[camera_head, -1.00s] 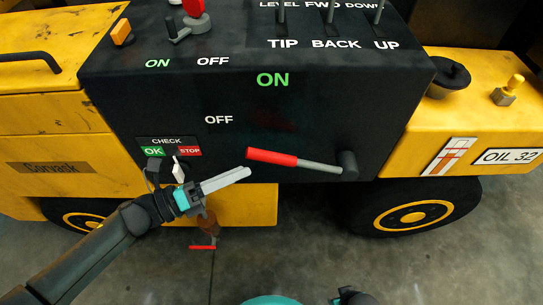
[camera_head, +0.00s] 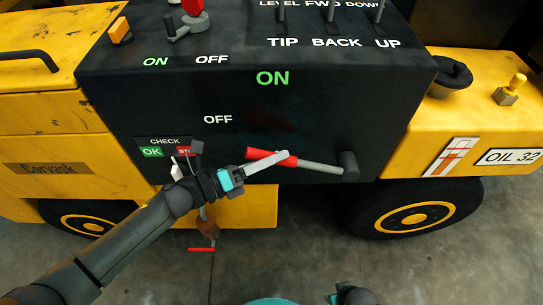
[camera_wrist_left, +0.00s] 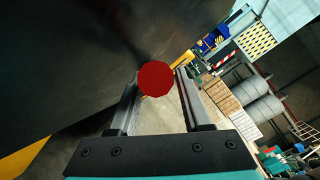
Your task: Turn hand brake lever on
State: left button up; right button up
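The hand brake lever has a red grip (camera_head: 256,153) on a grey rod (camera_head: 320,167), pivoting on a dark hub (camera_head: 349,165) at the lower right of the black panel. It points left, slightly upward, below the white OFF label (camera_head: 218,119); the green ON label (camera_head: 272,78) is higher up. My left gripper (camera_head: 284,155) is at the red grip, its fingers partly covering it in the head view. In the left wrist view the grip's round red end (camera_wrist_left: 156,78) sits between the two separated fingers; contact cannot be told.
A CHECK switch (camera_head: 176,170) with OK and STOP labels is close behind my left wrist. A small red-handled lever (camera_head: 202,249) hangs below the panel. Several control levers stand on the panel's top. A wheel (camera_head: 414,217) is at the lower right.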

pick_arm(q)
grip_shut()
dwell(1.1)
